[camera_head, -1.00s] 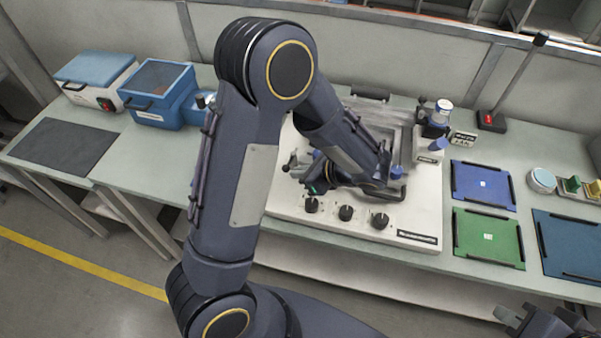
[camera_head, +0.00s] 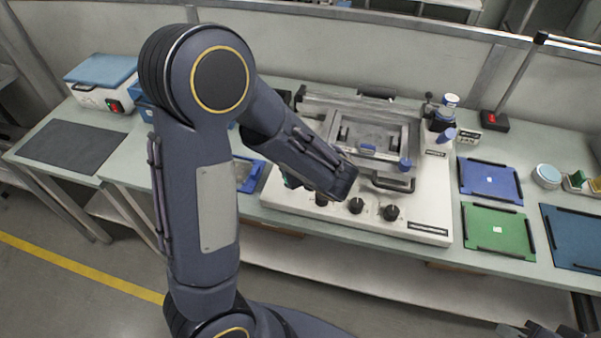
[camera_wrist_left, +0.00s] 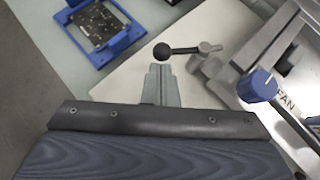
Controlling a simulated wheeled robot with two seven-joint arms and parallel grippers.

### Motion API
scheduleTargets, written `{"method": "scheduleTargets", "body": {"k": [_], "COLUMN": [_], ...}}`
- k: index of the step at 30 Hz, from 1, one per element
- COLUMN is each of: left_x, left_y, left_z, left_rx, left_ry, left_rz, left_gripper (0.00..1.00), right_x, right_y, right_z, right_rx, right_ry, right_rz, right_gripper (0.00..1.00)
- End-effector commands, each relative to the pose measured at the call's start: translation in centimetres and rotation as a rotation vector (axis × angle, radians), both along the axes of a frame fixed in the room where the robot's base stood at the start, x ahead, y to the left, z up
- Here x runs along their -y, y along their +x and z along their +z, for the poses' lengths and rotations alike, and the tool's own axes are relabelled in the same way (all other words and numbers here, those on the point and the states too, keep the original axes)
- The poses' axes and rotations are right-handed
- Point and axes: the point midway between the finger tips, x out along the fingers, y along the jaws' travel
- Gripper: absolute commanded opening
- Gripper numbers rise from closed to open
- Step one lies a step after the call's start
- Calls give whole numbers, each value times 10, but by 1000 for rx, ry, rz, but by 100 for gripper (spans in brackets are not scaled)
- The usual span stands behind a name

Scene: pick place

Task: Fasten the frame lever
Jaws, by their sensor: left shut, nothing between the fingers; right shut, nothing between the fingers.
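The white machine (camera_head: 425,205) on the bench carries a grey metal frame (camera_head: 408,150) with blue knobs. In the left wrist view, a lever with a black ball tip (camera_wrist_left: 162,51) and a metal end (camera_wrist_left: 208,47) lies beside the frame (camera_wrist_left: 250,60). My left gripper (camera_wrist_left: 160,72) is shut and empty, its fingertips just below the black ball in that picture; I cannot tell whether they touch. In the head view my left forearm hides this gripper and the lever. My right gripper (camera_head: 513,329) is shut at the bottom right edge, partly cut off.
A blue holder with a circuit board (camera_wrist_left: 95,25) lies left of the machine. Blue (camera_head: 490,181) and green (camera_head: 498,231) trays lie to its right. A blue-lidded box (camera_head: 100,82) and dark mat (camera_head: 72,143) are at the left. Black knobs (camera_head: 356,205) line the machine's front.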

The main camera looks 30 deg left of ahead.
Motion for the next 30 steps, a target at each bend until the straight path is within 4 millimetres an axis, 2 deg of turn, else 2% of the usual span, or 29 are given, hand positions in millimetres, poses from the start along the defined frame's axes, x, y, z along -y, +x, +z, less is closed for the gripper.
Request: {"method": "scheduleTargets", "body": {"k": [3,19,30], "left_x": [-10,-47,-52], "left_y": [-2,3,8], "left_z": [-4,-2,0], "left_rx": [4,4,0], "left_ry": [-3,1,0], "left_rz": [-110,-605,-617], "left_gripper": [0,0,0], "right_x": [0,0,0], "right_y": [0,0,0], "right_z": [-15,-54,-57], "right_rx": [0,0,0], "right_ry": [0,0,0], "right_rz": [0,0,0], "right_gripper": [0,0,0]}}
